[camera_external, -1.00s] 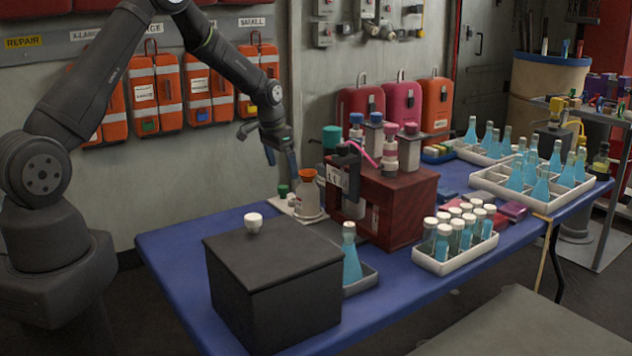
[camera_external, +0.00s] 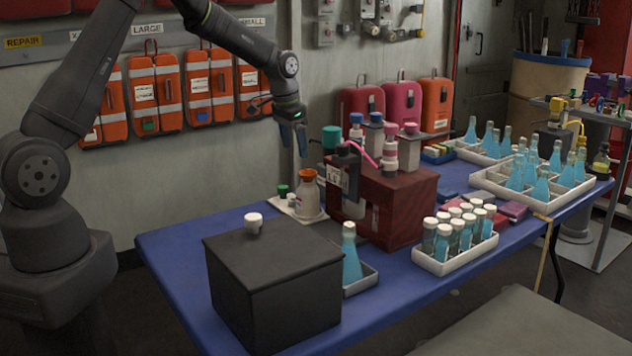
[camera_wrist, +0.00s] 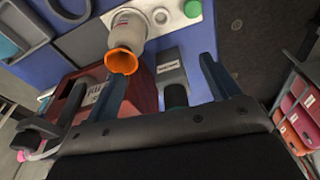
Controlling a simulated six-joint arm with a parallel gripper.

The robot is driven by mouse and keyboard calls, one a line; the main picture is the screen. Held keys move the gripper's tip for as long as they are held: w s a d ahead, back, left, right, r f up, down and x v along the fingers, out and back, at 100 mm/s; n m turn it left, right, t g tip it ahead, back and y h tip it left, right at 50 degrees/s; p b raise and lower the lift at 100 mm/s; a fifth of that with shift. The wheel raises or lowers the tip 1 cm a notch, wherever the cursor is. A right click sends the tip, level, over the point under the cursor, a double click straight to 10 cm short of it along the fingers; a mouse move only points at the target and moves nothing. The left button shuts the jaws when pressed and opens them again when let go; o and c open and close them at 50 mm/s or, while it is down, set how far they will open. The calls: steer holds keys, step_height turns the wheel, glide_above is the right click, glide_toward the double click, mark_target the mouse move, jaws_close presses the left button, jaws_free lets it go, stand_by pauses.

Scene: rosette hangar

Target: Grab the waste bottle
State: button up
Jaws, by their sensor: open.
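A pale bottle with an orange funnel-like top (camera_external: 308,198) stands on a white tray at the back of the blue table, left of the dark red box. I read no waste label on it. In the wrist view the bottle (camera_wrist: 130,25) lies beyond the left finger, its orange mouth facing the camera. My gripper (camera_external: 295,150) is open and empty, above and behind the bottle, clear of it. In the wrist view a grey labelled block and a dark round part (camera_wrist: 174,94) show between the fingers of my gripper (camera_wrist: 163,66).
The dark red box (camera_external: 405,208) carries several capped bottles just right of the orange-topped bottle. A black box (camera_external: 275,290) with a white knob stands in front. A green-capped item (camera_external: 282,192) sits left of the bottle. Racks of blue flasks fill the right side.

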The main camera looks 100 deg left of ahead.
step_height(320, 180, up, 6)
steer(key=m, duration=0.1)
glide_above(308, 188)
steer(key=s+a, duration=0.2)
steer(key=f, duration=0.7)
steer(key=w+f, duration=0.1)
steer(key=f, duration=0.3)
steer(key=shift+f, duration=0.1)
steer(key=shift+w+f, duration=0.2)
steer(key=shift+f, duration=1.35)
steer(key=shift+w+f, duration=0.15)
steer(key=shift+f, duration=1.4)
steer(key=c, duration=1.1)
steer(key=shift+r, duration=0.15)
